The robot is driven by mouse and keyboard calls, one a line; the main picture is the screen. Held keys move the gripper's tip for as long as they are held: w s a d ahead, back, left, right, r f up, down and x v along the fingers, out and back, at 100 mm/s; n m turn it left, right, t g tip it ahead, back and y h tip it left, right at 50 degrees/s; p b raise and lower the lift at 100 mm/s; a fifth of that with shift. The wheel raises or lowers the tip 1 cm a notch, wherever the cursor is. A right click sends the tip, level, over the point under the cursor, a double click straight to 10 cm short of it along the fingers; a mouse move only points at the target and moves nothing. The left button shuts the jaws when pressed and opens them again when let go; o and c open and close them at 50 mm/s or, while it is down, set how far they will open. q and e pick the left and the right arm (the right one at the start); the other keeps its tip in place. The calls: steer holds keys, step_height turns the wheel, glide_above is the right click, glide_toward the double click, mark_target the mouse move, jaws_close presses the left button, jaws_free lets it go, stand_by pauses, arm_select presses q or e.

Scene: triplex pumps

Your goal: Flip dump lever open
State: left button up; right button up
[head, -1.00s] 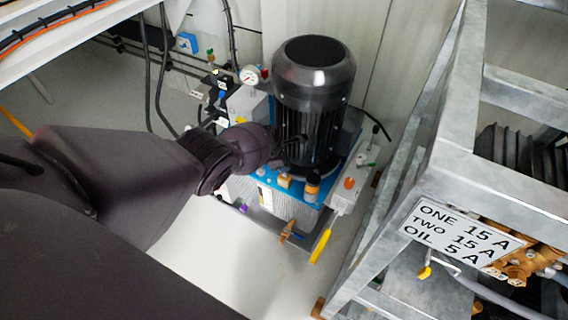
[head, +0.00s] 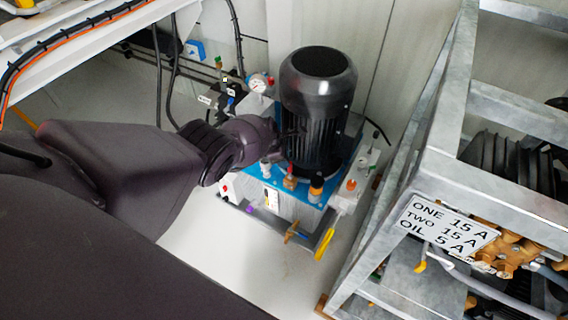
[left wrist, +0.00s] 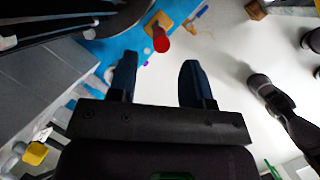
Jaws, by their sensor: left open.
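The blue-topped pump unit (head: 281,190) with its black motor (head: 318,115) stands by the wall in the head view. A yellow handle (head: 324,243) hangs at its front right; I cannot tell for sure which part is the dump lever. My left arm reaches to the unit's left side, and its wrist hides its fingers in the head view. In the left wrist view my left gripper (left wrist: 158,80) is open and empty. A red-capped part (left wrist: 161,42) shows beyond the gap between its fingertips, apart from them. My right gripper is not seen.
A galvanised frame (head: 400,190) with a label plate (head: 447,224) stands on the right. A pressure gauge (head: 259,83) and valves sit left of the motor, close to my wrist. Black cables hang behind. The pale floor (head: 225,255) in front is clear.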

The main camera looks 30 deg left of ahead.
arm_select(q)
steer(key=p+v, duration=0.1)
steer(key=v, duration=0.3)
steer(key=shift+p, duration=0.4)
steer(key=shift+f, duration=0.1)
